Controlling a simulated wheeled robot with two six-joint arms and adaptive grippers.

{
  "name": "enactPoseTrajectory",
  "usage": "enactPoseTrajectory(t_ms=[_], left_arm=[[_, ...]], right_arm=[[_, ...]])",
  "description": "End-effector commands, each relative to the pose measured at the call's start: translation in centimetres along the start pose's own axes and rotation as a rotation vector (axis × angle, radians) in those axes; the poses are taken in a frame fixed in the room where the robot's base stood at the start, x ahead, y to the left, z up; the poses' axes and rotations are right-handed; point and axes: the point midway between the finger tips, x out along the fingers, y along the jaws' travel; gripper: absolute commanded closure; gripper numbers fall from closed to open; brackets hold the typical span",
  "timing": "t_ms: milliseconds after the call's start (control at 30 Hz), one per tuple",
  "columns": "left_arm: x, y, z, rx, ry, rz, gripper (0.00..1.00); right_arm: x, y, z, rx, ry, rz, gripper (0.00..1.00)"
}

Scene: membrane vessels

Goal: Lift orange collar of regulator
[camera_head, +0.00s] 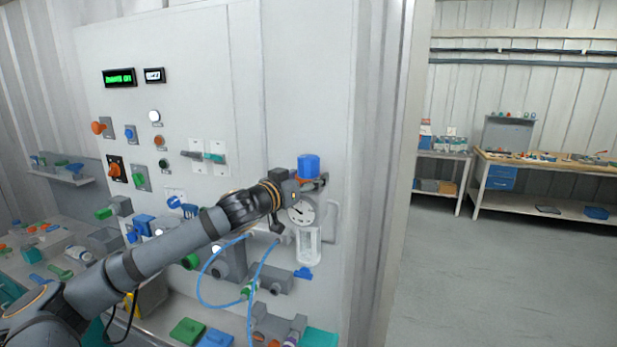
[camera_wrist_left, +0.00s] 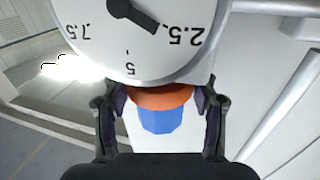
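The regulator stands on the white panel at the end of my left arm. Its blue knob (camera_head: 308,166) is on top, with the orange collar (camera_wrist_left: 160,98) just below and a round white gauge (camera_head: 302,211) under that. In the left wrist view the picture is upside down, so the gauge (camera_wrist_left: 135,40) is at the top and the blue knob (camera_wrist_left: 168,122) below the collar. My left gripper (camera_wrist_left: 157,100) is open, with one finger on each side of the collar. A gap shows at the left finger; contact at the right finger is unclear. My right gripper is not in view.
Blue tubes (camera_head: 203,283) loop below my left arm. A clear bowl (camera_head: 307,246) hangs under the gauge. Switches and valves crowd the panel (camera_head: 300,60) and the bench at left. Open floor (camera_head: 480,280) lies to the right, before a far workbench (camera_head: 540,163).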

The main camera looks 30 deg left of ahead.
Motion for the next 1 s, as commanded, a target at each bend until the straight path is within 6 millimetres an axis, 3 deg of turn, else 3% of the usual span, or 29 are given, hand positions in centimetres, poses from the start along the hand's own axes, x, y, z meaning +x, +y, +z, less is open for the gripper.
enactPoseTrajectory(t_ms=[33,333,533,767,800,933,1000], left_arm=[[0.0,0.0,0.0,0.000,0.000,-0.001,0.58],[0.0,0.0,-0.1,0.001,0.001,-0.001,0.98],[0.0,0.0,-1.7,-0.001,0.003,0.000,0.98],[0.0,0.0,-1.7,0.003,0.006,-0.001,0.98],[0.0,0.0,-1.8,0.003,0.007,0.000,0.37],[0.0,0.0,-1.7,0.002,0.005,0.000,0.20],[0.0,0.0,-1.6,0.002,0.004,0.000,0.17]], right_arm=[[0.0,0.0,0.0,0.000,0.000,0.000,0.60],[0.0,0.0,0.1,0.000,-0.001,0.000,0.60],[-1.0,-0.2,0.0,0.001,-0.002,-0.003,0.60],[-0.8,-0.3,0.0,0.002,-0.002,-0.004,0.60],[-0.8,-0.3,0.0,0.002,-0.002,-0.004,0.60],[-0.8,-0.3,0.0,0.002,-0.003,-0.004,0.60],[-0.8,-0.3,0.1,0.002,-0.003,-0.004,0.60]])
